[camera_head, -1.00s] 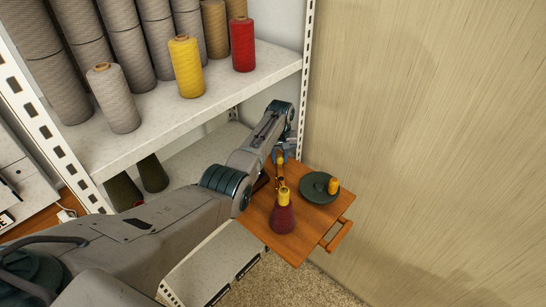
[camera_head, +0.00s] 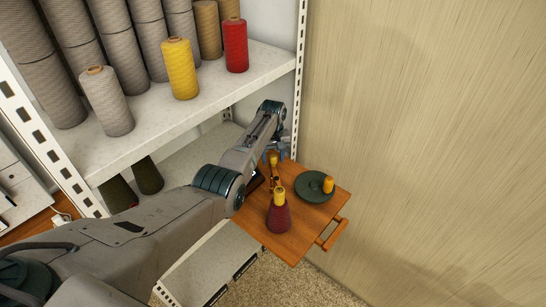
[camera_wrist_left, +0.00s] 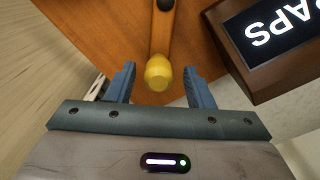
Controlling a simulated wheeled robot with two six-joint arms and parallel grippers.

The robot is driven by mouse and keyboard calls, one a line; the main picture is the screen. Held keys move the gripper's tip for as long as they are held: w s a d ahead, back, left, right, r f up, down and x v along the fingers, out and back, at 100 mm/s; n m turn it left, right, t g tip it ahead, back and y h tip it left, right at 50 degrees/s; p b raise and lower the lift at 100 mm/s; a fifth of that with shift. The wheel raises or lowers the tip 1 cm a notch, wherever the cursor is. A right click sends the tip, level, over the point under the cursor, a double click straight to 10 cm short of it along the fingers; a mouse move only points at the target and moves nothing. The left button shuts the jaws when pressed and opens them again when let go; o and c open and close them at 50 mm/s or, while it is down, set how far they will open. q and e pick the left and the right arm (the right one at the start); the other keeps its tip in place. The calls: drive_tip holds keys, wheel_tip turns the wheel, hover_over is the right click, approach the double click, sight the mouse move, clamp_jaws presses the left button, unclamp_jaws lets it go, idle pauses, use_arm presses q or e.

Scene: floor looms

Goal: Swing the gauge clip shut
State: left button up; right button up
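The gauge clip is most likely the narrow orange-brown arm (camera_wrist_left: 161,38) with a round yellow knob (camera_wrist_left: 158,73) on its end, seen in the left wrist view. A black round piece shows at its far end. My left gripper (camera_wrist_left: 160,72) is open, with one blue finger on each side of the knob and visible gaps between. In the head view the arm (camera_head: 275,175) and knob (camera_head: 273,158) are small, beside a dark red cone (camera_head: 278,217) with a yellow top. My left gripper (camera_head: 269,151) is partly hidden there by its wrist. My right gripper is not in view.
A dark-panelled wooden box (camera_wrist_left: 270,80) stands close on the right in the wrist view. Yarn cones stand on the shelf (camera_head: 215,92); a wall rises at right.

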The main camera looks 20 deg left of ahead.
sight(273, 156)
use_arm(q)
wheel_tip(273, 156, up, 8)
drive_tip(key=shift+f+b, duration=0.25)
drive_tip(key=shift+b, duration=0.4)
idle(0.3)
